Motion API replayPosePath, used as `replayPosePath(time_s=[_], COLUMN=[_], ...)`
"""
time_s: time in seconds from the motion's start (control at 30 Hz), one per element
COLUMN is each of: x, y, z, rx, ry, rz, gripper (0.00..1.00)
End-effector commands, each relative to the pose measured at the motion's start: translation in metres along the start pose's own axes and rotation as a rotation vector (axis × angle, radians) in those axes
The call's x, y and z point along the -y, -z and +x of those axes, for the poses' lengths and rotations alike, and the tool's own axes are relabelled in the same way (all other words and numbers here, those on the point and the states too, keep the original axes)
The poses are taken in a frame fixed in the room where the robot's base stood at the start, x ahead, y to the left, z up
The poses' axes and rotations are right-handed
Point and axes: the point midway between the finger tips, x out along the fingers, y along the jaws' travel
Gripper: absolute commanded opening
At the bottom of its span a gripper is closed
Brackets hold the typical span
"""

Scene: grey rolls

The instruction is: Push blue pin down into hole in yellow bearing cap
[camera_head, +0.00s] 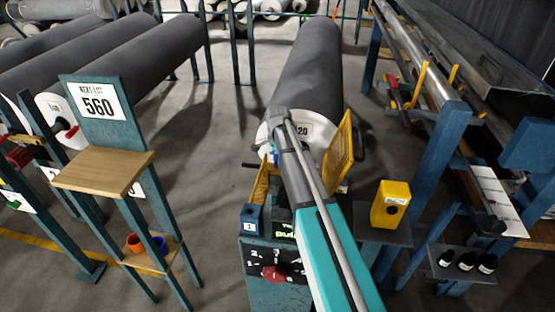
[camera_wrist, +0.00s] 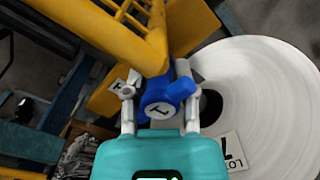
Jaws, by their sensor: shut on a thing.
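The blue pin (camera_wrist: 165,97), with a white T mark on its round head and a side lug, sits between my fingers in the wrist view. My gripper (camera_wrist: 160,98) is shut on it. In the head view my arm mostly hides the gripper; only a small blue patch of the pin (camera_head: 271,158) shows by the roll end. A yellow part, seemingly the bearing cap (camera_wrist: 185,28), lies right beyond the pin in the wrist view. The hole and the pin's lower end are hidden, so I cannot tell how deep the pin sits.
The grey roll (camera_head: 312,75) has a white end disc (camera_wrist: 265,95) close on the right of the pin. A yellow mesh guard (camera_head: 341,147) stands right of my arm. A red-knobbed control box (camera_head: 262,268) is below, and a yellow box (camera_head: 391,204) is on the right.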

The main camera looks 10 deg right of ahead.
Motion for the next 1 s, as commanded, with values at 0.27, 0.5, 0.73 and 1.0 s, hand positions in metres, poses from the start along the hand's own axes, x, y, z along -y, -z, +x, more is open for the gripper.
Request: replayPosePath(time_s=[0.27,0.5,0.73,1.0], x=[0.0,0.0,0.0,0.0], y=[0.0,0.0,0.0,0.0], z=[0.007,0.012,0.015,0.015], rx=[0.0,0.0,0.0,0.0], ry=[0.0,0.0,0.0,0.0], rz=[0.0,0.0,0.0,0.0], gripper=[0.0,0.0,0.0,0.76])
